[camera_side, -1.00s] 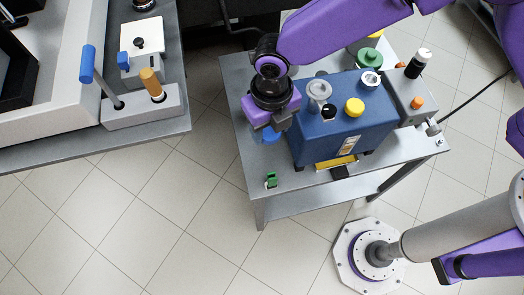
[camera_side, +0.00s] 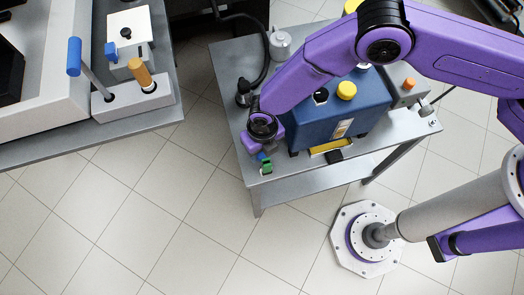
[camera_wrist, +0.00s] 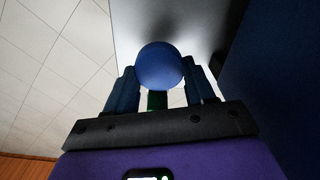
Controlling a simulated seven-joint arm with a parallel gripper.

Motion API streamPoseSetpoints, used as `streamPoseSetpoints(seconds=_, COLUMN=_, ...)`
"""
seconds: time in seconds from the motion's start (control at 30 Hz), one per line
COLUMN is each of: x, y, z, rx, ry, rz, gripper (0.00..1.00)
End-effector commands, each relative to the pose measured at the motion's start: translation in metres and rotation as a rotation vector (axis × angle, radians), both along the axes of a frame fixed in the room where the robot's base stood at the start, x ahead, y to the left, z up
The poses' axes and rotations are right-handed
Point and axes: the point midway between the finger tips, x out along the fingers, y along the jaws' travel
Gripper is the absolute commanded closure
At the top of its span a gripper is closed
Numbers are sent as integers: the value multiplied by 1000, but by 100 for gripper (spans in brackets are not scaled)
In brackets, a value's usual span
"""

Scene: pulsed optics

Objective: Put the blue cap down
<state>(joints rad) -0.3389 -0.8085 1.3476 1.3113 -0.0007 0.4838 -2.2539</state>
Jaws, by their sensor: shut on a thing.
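The blue cap (camera_wrist: 160,66) is round and sits between my fingers in the wrist view. My gripper (camera_wrist: 161,84) is shut on it, one dark finger on each side. In the side view my gripper (camera_side: 264,152) is low over the left front part of the grey table (camera_side: 282,186), left of the blue box. Only a small bit of the blue cap (camera_side: 262,156) shows there under my gripper. A small green piece (camera_side: 266,168) stands on the table just in front of it. I cannot tell whether the cap touches the table or the green piece.
The blue box (camera_side: 352,113) with a yellow cap (camera_side: 346,90) stands close on the right. A black cable (camera_side: 262,70) runs at the table's back left. A grey knob (camera_side: 280,44) stands at the back. Another bench (camera_side: 100,134) is at the left, across a floor gap.

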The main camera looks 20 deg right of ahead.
Motion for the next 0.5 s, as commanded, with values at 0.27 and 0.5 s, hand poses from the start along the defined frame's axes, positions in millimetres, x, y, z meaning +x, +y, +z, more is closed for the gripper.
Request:
streamPoseSetpoints(seconds=0.27, x=0, y=0, z=-29, rx=0, ry=0, rz=1, gripper=90)
streamPoseSetpoints(seconds=0.5, x=0, y=0, z=-39, rx=1, ry=-1, rz=0, gripper=90)
